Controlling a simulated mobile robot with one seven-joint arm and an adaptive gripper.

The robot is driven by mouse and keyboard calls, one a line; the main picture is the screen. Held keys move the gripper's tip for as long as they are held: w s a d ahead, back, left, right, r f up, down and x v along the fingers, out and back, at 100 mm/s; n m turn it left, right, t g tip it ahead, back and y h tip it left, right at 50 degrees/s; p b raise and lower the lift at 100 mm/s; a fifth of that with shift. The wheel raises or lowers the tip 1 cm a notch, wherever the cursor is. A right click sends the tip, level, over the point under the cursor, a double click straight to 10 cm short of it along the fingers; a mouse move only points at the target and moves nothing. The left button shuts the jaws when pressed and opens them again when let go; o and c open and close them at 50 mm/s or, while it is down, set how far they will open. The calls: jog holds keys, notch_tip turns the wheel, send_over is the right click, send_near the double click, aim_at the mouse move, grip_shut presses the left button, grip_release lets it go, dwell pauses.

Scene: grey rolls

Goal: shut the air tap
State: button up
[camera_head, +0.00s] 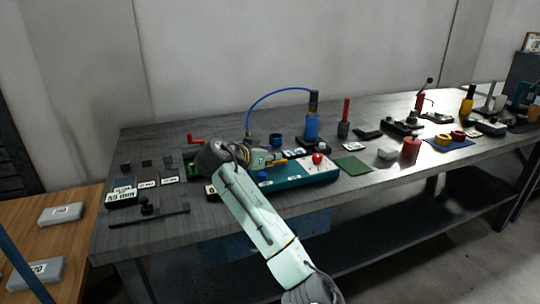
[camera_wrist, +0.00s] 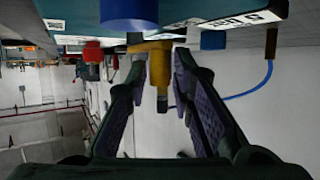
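A yellow-orange fitting, which looks like the air tap (camera_wrist: 158,66), stands between my fingertips in the wrist view, with a bar across its top in that picture. In the head view a small orange piece (camera_head: 278,162) shows at my fingertips, above the teal box (camera_head: 318,175). My gripper (camera_head: 268,158) is low over the box's left part. In the wrist view my gripper (camera_wrist: 160,62) is open, one dark finger on each side of the yellow part, with narrow gaps. I cannot tell whether either finger touches it. My wrist hides part of the box in the head view.
A red knob (camera_head: 317,158) stands on the box. A blue hose (camera_head: 280,94) arches behind my gripper to a blue bottle (camera_head: 312,125). A blue cylinder (camera_wrist: 128,12) is close to the fingers. Black blocks lie left; tools crowd the bench's right side.

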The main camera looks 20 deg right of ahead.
grip_shut()
